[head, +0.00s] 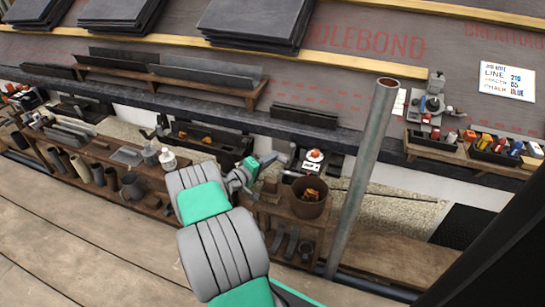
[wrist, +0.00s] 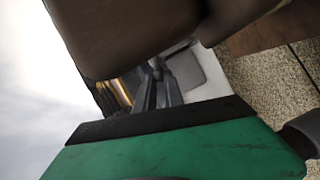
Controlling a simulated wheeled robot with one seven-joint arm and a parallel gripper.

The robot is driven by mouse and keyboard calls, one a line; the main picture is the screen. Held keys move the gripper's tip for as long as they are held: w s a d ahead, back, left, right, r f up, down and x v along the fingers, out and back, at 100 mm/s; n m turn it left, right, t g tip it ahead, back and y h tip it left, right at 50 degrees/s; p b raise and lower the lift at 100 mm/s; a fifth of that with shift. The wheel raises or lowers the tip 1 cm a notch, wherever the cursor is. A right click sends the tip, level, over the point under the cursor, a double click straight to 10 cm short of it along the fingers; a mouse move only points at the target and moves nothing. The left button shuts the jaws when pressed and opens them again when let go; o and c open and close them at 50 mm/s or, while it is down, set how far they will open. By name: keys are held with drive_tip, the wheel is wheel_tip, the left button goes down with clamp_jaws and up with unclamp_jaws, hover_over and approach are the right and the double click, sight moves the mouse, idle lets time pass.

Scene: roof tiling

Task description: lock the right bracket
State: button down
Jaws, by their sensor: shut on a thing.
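My gripper (head: 264,162) reaches out over the edge of the roof deck, beside the low wooden shelf. It is shut on a small grey part (head: 283,149), partly hidden by the gripper and too small to identify with certainty as the right bracket or its lock. In the wrist view, grey fingers (wrist: 162,85) show close together beyond a green and black body. Large brown rounded shapes hide part of the view around the fingertips. I cannot tell whether any bracket is locked.
A brown bucket (head: 310,197) stands right of my gripper. A grey upright pipe (head: 365,170) rises further right. Wooden shelves with pots and tools (head: 110,170) lie left. Stacked dark slates (head: 255,22) lie on the roof behind. A tool tray (head: 470,150) sits right.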

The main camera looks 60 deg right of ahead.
drive_tip(key=shift+w+f+n+h, duration=0.1)
drive_tip(key=shift+f+n+h, duration=0.6)
drive_tip(key=shift+n, duration=0.7)
drive_tip(key=shift+f, duration=0.1)
drive_tip(key=c, duration=1.4)
unclamp_jaws()
drive_tip(key=shift+g, duration=0.3)
drive_tip(key=shift+c, duration=0.2)
